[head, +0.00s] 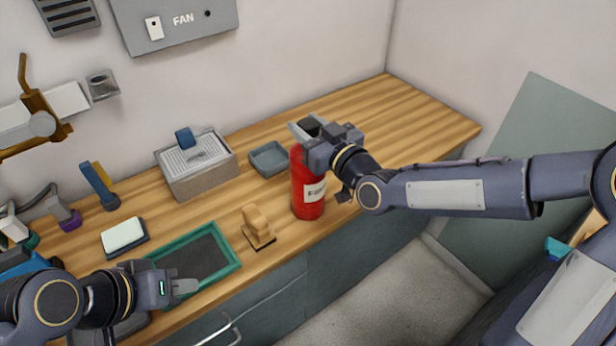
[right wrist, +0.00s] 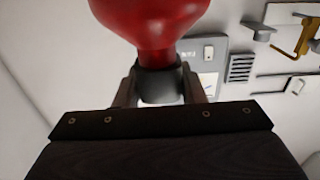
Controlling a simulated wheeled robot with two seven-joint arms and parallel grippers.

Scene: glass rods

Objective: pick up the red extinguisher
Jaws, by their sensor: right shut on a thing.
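The red extinguisher (head: 309,184) stands upright at the front part of the wooden counter in the head view, with a pale label on its side. My right gripper (head: 318,133) is at its top and is shut on its neck. In the right wrist view the red body (right wrist: 150,20) fills the top, and the dark neck (right wrist: 158,82) sits between the two fingers of my right gripper (right wrist: 158,90). I cannot tell whether its base touches the counter. My left gripper (head: 186,288) is at the lower left, over the green-rimmed tray; its finger opening is unclear.
The green-rimmed tray (head: 232,262), a wooden block-like object (head: 257,226), a grey dish (head: 269,158) and a grey box (head: 200,172) with a grated top are on the counter (head: 400,115). The counter's right end is clear. A grey-green panel (head: 550,140) stands at right.

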